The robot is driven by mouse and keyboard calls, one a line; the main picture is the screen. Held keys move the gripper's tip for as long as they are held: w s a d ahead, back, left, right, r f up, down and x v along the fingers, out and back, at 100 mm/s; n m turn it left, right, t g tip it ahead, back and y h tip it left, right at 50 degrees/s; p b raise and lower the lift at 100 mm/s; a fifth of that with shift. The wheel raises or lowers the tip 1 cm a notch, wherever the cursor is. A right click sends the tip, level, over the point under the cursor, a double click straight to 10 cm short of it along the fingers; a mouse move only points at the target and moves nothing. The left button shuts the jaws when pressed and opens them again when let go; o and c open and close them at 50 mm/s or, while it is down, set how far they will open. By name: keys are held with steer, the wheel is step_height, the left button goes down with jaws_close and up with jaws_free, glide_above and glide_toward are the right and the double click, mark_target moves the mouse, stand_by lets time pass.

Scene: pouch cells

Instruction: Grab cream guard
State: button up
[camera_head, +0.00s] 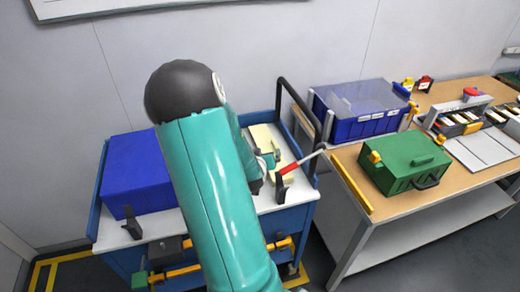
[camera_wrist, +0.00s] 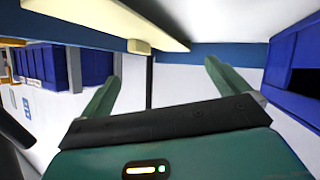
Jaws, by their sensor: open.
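The cream guard (camera_head: 261,134) is a flat pale panel at the right end of the blue cart's white top, partly hidden behind my arm and gripper. In the wrist view the cream guard (camera_wrist: 112,20) crosses the top of the picture, with a small cream block (camera_wrist: 138,46) on its lower edge. My gripper (camera_head: 272,157) is close to the panel in the head view. In the wrist view my gripper (camera_wrist: 165,85) has its two green fingers spread wide with nothing between them. The panel lies beyond the fingertips, and I see no contact.
A blue box (camera_head: 135,172) stands on the cart's left side. A red-handled tool (camera_head: 298,164) sits at the cart's right edge, near a black rail (camera_head: 300,112). The bench to the right holds a blue lidded bin (camera_head: 362,125) and a green case (camera_head: 403,160).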

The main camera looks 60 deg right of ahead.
steer(key=shift+s+d+f, duration=0.25)
steer(key=shift+s+d, duration=0.15)
glide_toward(268, 146)
steer(key=shift+s+x, duration=0.2)
steer(key=shift+x, duration=3.85)
steer(key=shift+w, duration=0.15)
steer(key=c, duration=0.9)
